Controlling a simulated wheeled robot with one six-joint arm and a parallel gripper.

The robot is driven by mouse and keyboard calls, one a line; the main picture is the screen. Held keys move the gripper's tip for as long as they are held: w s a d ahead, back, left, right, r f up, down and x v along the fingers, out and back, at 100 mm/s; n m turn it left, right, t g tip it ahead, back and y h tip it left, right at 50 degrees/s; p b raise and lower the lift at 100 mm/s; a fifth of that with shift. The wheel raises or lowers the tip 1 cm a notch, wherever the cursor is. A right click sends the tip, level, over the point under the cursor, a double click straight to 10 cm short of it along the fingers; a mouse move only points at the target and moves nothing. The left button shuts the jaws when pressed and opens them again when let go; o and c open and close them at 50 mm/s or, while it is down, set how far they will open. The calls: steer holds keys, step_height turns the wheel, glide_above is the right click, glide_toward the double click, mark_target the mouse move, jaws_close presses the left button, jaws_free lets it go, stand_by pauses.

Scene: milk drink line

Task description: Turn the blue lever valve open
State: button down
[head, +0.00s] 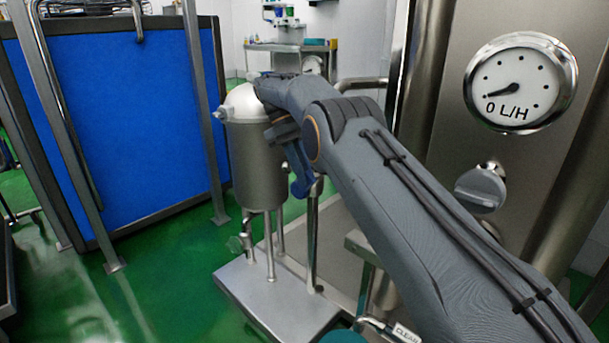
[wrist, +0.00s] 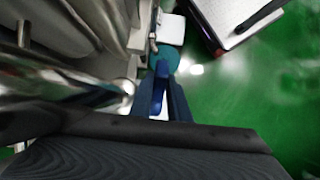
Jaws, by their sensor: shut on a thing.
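The blue lever (wrist: 160,80) shows in the wrist view between the two dark fingers of my gripper (wrist: 162,98). The gripper is shut on the lever. In the head view my arm reaches across from the lower right, and its wrist hides most of the grip. A blue-grey piece hangs below the wrist there, and I cannot tell whether it is lever or finger. The round gauge (head: 519,82) at the upper right is marked 0 L/H, and its needle points to the lower left. The valve body is hidden.
A steel tank with a white lid (head: 254,150) stands close beside my wrist, on a metal base plate (head: 268,300). A grey knob (head: 481,188) sits below the gauge. A blue panel (head: 120,110) stands at the left. Green floor (wrist: 260,110) is open on the right in the wrist view.

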steer(key=shift+a, duration=0.1)
steer(key=c, duration=1.7)
jaws_free()
steer(key=shift+s+d+r+y+p, duration=0.1)
steer(key=shift+d+r+y+p, duration=0.15)
steer(key=shift+p, duration=0.85)
steer(key=t+p, duration=0.1)
steer(key=p, duration=0.1)
steer(key=shift+s+d+f+y+p, duration=0.1)
steer(key=shift+s+f+y+p, duration=0.1)
steer(key=shift+y+p, duration=0.15)
